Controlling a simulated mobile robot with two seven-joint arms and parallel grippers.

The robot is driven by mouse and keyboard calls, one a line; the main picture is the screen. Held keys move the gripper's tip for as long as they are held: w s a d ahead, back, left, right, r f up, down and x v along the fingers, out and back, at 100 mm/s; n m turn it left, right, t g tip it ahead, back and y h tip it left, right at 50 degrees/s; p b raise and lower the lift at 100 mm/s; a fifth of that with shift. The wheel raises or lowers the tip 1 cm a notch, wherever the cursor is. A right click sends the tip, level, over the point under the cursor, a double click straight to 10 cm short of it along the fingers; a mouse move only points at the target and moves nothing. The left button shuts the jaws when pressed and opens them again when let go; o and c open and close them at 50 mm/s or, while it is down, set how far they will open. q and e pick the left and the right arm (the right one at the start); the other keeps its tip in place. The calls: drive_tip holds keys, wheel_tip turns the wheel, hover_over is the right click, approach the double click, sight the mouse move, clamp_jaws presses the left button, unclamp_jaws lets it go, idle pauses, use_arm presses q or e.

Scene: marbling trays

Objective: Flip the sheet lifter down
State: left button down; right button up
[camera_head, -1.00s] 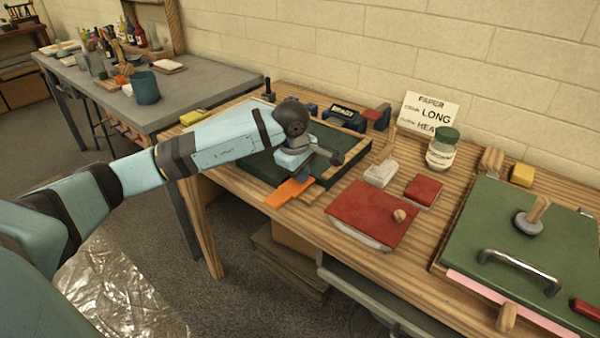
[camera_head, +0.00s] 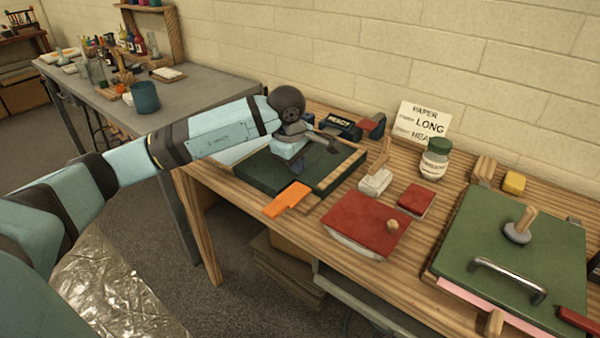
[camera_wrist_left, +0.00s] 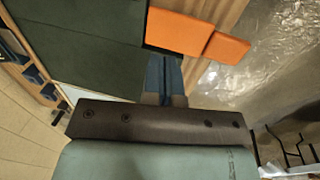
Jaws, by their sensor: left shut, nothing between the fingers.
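The sheet lifter shows as a flat orange tab (camera_head: 287,200) at the front edge of the dark green tray (camera_head: 342,157). My wrist hides part of the tray. My right gripper is not in view.
A green press board (camera_head: 555,258) with a metal handle stands at the far right.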

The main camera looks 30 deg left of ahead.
use_arm(q)
wheel_tip(320, 180, up, 9)
idle(0.8)
